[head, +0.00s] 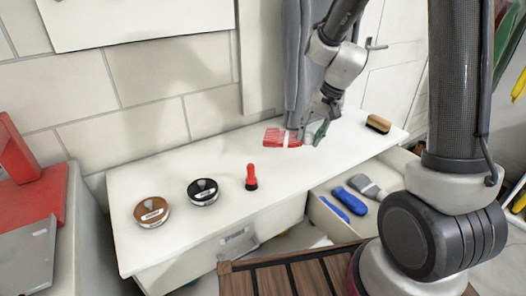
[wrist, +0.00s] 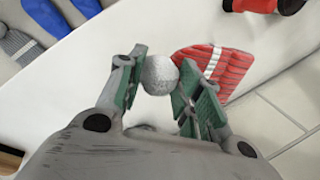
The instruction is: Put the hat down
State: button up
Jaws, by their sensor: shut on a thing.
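The hat (head: 275,137) is red and ribbed with a white stripe and a white-grey pompom. It is at the back of the white counter top (head: 225,160), by the wall, below a hanging grey garment. In the wrist view the hat (wrist: 222,68) lies beyond the fingers, with its pompom (wrist: 159,74) between them. My gripper (head: 312,132) is at the hat's right end, low over the counter. In the wrist view my gripper (wrist: 157,80) is shut on the pompom. I cannot tell whether the hat's underside touches the counter; part of the hat is hidden behind a finger.
A brown tin (head: 152,212), a black tin (head: 203,192) and a red-topped item (head: 251,177) stand left on the counter. A wooden brush (head: 378,124) lies right. An open drawer (head: 322,217) in front holds blue-handled items. The grey garment (head: 297,70) hangs behind my gripper.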

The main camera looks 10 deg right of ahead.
jog(key=shift+w+a, duration=0.1)
jog(key=shift+a, duration=0.05)
jog(key=shift+f+m, duration=0.15)
jog(key=shift+m, duration=0.15)
notch_tip(320, 180, down, 10)
jog(key=shift+r, duration=0.1)
jog(key=o, duration=1)
jog(key=shift+o, duration=0.2)
jog(key=v, duration=1.2)
jog(key=s+d+r+n+t+h, duration=0.1)
jog(key=s+d+r+n, duration=0.1)
jog(key=s+r, duration=0.6)
jog(key=s+d+r+n+t+h, duration=0.2)
jog(key=s+d+r, duration=0.2)
jog(key=s+r, duration=0.4)
jog(key=s, duration=0.7)
jog(key=shift+d+r+n, duration=0.25)
jog(key=shift+d+n, duration=0.1)
jog(key=shift+n, duration=0.05)
